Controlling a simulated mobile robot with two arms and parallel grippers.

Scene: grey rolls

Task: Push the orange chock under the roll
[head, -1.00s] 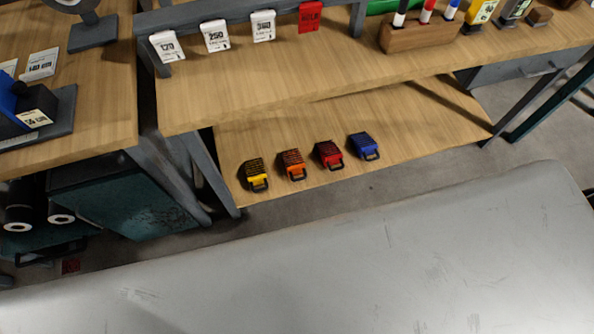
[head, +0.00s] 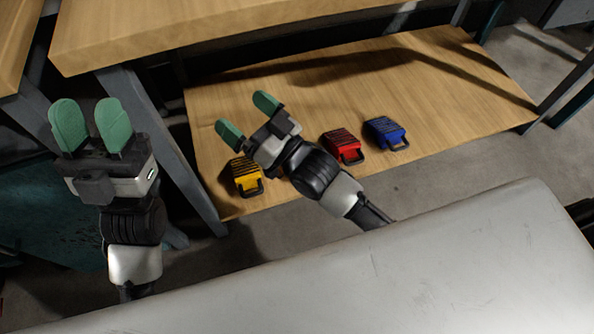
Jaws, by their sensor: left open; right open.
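The grey roll (head: 430,270) fills the bottom of the head view as a large, smooth, pale surface. The orange chock (head: 280,172) is almost wholly hidden behind my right gripper (head: 246,117); only a sliver shows between the yellow and red chocks on the low wooden shelf (head: 440,90). My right gripper is open, its two green fingers apart with nothing between them, over the shelf. I cannot tell whether it touches the orange chock. My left gripper (head: 91,122) is open and empty, left of the shelf.
A yellow chock (head: 246,176) stands left of the orange one. A red chock (head: 343,146) and a blue chock (head: 386,133) stand to the right. A table top (head: 170,30) overhangs the shelf's back, with a grey leg (head: 165,150) at left. Floor shows between shelf and roll.

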